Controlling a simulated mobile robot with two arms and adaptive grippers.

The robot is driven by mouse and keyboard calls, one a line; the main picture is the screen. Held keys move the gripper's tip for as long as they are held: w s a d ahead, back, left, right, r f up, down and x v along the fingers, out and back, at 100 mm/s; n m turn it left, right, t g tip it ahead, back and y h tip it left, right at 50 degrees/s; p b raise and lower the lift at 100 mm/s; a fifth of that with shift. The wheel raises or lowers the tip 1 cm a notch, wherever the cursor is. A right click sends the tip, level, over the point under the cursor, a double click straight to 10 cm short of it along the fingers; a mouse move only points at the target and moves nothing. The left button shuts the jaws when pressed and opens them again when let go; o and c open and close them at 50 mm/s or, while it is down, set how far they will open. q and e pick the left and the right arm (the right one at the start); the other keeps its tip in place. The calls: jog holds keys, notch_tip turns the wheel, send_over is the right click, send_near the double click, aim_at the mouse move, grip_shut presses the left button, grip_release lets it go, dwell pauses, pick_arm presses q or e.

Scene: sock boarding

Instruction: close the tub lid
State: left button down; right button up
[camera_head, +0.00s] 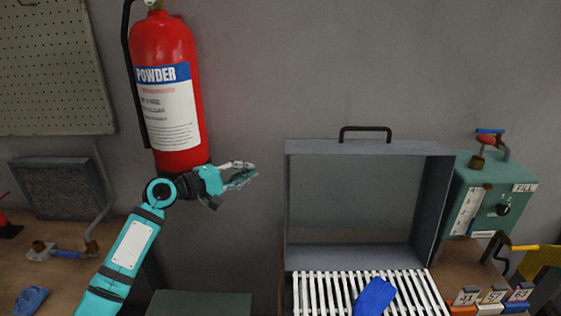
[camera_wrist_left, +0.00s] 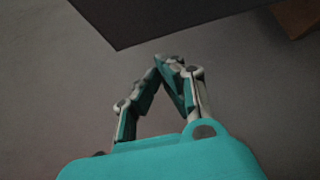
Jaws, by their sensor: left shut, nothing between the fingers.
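The grey tub lid (camera_head: 350,200) stands raised, its hollow side facing me and a dark handle (camera_head: 365,129) on its top edge. Below it are white slats (camera_head: 311,293) in the tub, with a blue sock-like piece (camera_head: 375,297) lying on them. My left gripper (camera_head: 254,173) is shut and empty, to the left of the lid and apart from it, in front of the wall. Its closed fingers also show in the left wrist view (camera_wrist_left: 172,62), below a dark flat panel (camera_wrist_left: 170,18) that I cannot identify. My right gripper is not in view.
A red fire extinguisher (camera_head: 165,50) hangs on the wall right behind my left wrist. A green box with a valve (camera_head: 509,190) stands close to the lid's right side. Small numbered blocks (camera_head: 492,297) sit at the lower right. The wall between extinguisher and lid is clear.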

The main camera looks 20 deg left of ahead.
pick_arm(q)
jog(key=r+p+x, duration=0.1)
jog(key=p+x, duration=0.1)
jog(key=x, duration=0.7)
jog(key=shift+w+f, duration=0.35)
jog(key=shift+w, duration=0.05)
jog(key=shift+s+d, duration=0.15)
